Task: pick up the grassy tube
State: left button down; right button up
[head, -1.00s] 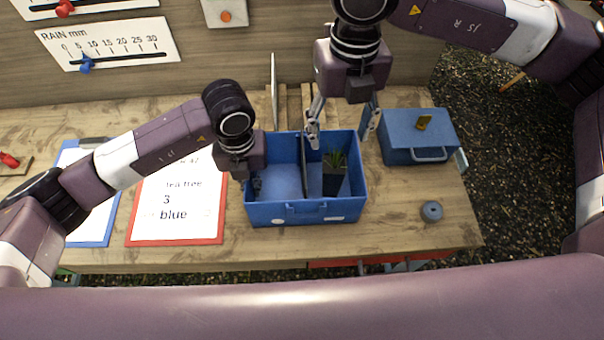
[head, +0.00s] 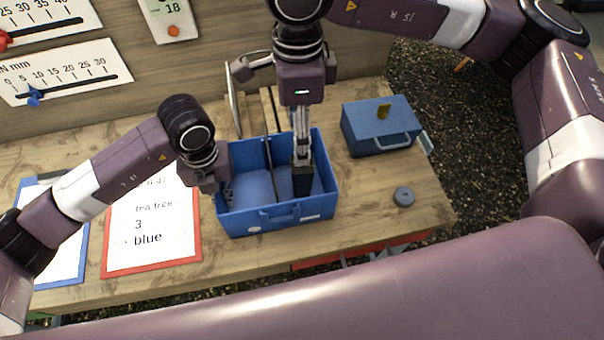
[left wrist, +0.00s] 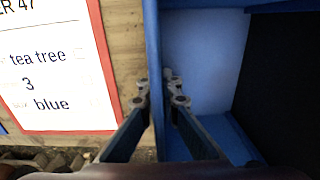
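The blue crate (head: 262,220) stands on the bench, split by a dark divider. In its right compartment is the dark tube (head: 303,183), upright; its grassy top is hidden behind my right gripper. My right gripper (head: 302,160) points straight down at the tube's top, its fingers looking narrow together; whether they press on the tube I cannot tell. My left gripper (head: 224,192) is at the crate's left wall. In the left wrist view its fingers (left wrist: 158,95) are close on both sides of that wall (left wrist: 153,45), seeming to pinch it.
A closed blue case (head: 380,128) stands right of the crate, with a small grey-blue ring (head: 403,197) in front of it. A red-edged sheet (head: 152,232) reading "tea tree 3 blue" lies left of the crate. The bench front right is mostly clear.

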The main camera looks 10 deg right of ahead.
send_over(303, 176)
jog(key=w, duration=0.2)
notch_tip(303, 176, down, 6)
jog(key=shift+s+a+f, duration=0.1)
jog(key=shift+f, duration=0.05)
jog(key=shift+w+d+f, duration=0.15)
jog(key=shift+w+f, duration=0.05)
jog(key=shift+f, duration=1.15)
jog(key=shift+w+d+f, duration=0.15)
jog(key=shift+f, duration=1.2)
grip_shut()
